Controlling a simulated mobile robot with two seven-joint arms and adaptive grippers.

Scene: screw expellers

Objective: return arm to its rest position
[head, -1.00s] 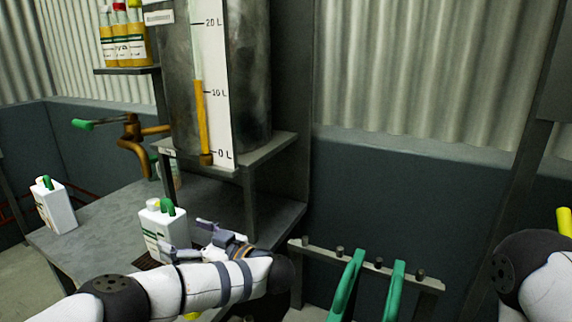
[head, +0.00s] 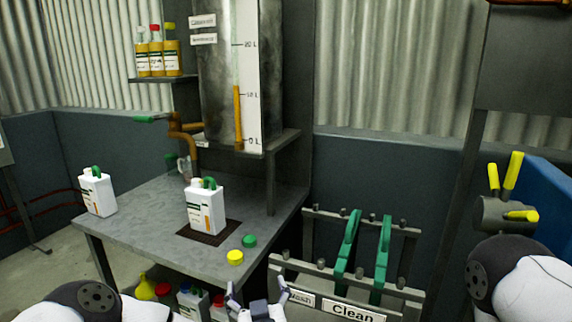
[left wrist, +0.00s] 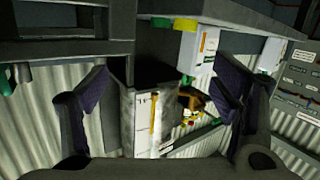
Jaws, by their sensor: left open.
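My left gripper (head: 258,296) is at the bottom middle of the head view, in front of the table's front edge and apart from everything on it. Its two fingers are spread and nothing is between them. In the left wrist view the open fingers (left wrist: 165,92) frame the scene, which looks upside down. My left arm (head: 90,300) shows only in part at the bottom left. My right arm (head: 520,280) shows at the right edge, and its gripper is out of view.
A white canister (head: 206,211) stands on a dark grate on the grey table (head: 130,232). Green (head: 249,240) and yellow (head: 235,257) caps lie near the front edge. Another canister (head: 98,193) stands left. A rack with green-handled tools (head: 350,250) is right of the gripper.

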